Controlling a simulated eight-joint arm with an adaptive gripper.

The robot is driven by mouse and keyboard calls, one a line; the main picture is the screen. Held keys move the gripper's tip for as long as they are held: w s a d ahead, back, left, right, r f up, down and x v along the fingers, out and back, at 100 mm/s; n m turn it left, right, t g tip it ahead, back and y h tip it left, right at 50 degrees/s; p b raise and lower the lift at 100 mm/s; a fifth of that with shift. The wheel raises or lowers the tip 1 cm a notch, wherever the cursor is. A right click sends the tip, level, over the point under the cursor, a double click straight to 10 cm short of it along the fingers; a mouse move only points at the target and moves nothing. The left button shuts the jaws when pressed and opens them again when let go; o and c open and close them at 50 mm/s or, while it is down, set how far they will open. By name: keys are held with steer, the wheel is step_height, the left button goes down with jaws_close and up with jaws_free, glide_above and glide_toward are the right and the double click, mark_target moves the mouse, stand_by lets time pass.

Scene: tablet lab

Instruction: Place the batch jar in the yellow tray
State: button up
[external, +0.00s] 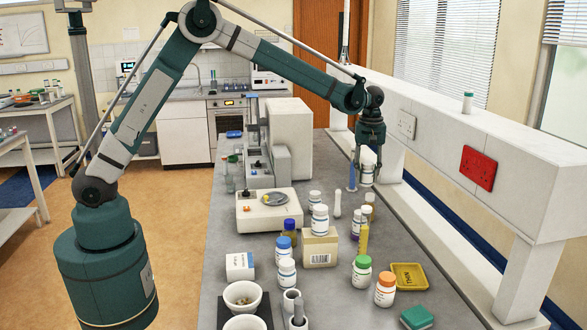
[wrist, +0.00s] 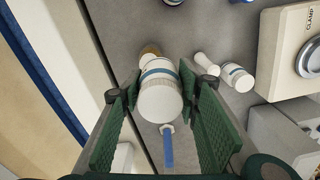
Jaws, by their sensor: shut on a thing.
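A white jar (external: 367,174) with a white lid and a blue band hangs in my gripper (external: 369,158), above the far right part of the bench. In the wrist view the jar (wrist: 160,98) sits upright between the two green finger pads of my gripper (wrist: 160,112), which press on its sides. I cannot read its label. The small yellow tray (external: 409,276) lies on the bench near the front right, well nearer the camera than my gripper. It looks empty apart from dark lettering on its floor. The tray is not in the wrist view.
An orange-capped bottle (external: 385,289) and a green-capped bottle (external: 362,271) stand left of the tray. A green box (external: 416,317) lies just in front of it. A cardboard box (external: 320,247) and several bottles crowd the middle. A white raised shelf (external: 480,137) runs along the right.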

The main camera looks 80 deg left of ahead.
steer(key=w+d+m, duration=0.2)
steer(key=d+m, duration=0.2)
steer(key=d, duration=3.5)
steer(key=shift+a+f, duration=0.15)
steer(key=shift+f, duration=1.1)
steer(key=shift+a+f, duration=0.1)
steer(key=shift+f, duration=1.15)
steer(key=shift+f, duration=0.15)
glide_above(408, 278)
steer(key=shift+f, duration=3)
steer(key=shift+f, duration=1.85)
steer(key=shift+f, duration=0.25)
